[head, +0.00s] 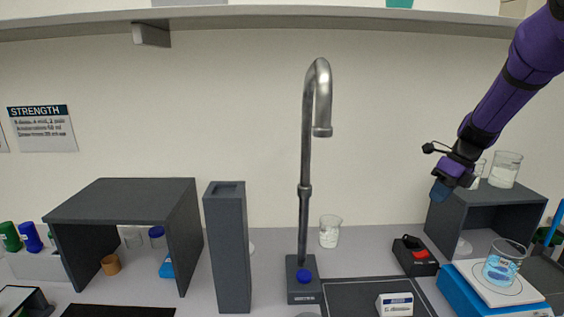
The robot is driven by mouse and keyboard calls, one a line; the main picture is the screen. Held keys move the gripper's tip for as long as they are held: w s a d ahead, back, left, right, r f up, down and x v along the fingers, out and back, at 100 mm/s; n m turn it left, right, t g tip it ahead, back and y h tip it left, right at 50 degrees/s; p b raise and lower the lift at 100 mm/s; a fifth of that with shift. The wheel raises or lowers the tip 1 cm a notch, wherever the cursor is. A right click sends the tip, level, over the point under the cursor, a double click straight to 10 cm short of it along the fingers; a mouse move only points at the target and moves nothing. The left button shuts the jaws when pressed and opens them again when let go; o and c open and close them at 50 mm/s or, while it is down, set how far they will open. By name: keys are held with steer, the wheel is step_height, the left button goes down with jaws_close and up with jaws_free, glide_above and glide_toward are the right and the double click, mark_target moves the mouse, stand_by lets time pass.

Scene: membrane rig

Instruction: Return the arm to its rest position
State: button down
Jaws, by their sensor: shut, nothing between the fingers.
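My purple arm comes in from the upper right in the head view. My gripper (440,190) points down and is shut and empty. It hangs in the air just left of the top of the right grey shelf (490,199), in front of the wall. I cannot tell whether it touches the shelf edge, but it looks apart.
A beaker (505,170) stands on the right shelf. A beaker of blue liquid (502,264) stands on a blue and white device (482,297). A tall metal faucet (305,190), a grey column (228,250) and a left grey shelf (122,200) stand on the bench.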

steer(key=s+a+r+n+t+h, duration=0.1)
steer(key=s+a+r+n, duration=0.3)
steer(key=s+r+n, duration=0.25)
steer(key=s+a+r+n+t, duration=0.1)
steer(key=s+a+r+n, duration=0.2)
steer(key=s+r+n, duration=0.35)
steer(key=s+a+n+t+h, duration=0.1)
steer(key=s+a+n, duration=0.1)
steer(key=s+n, duration=0.7)
steer(key=s+a+n+t+h, duration=0.1)
steer(key=s+a+n+h, duration=0.1)
steer(key=s+n, duration=0.6)
steer(key=shift+s+f+n+t, duration=0.25)
steer(key=shift+s+n+t, duration=0.15)
steer(key=shift+s, duration=0.2)
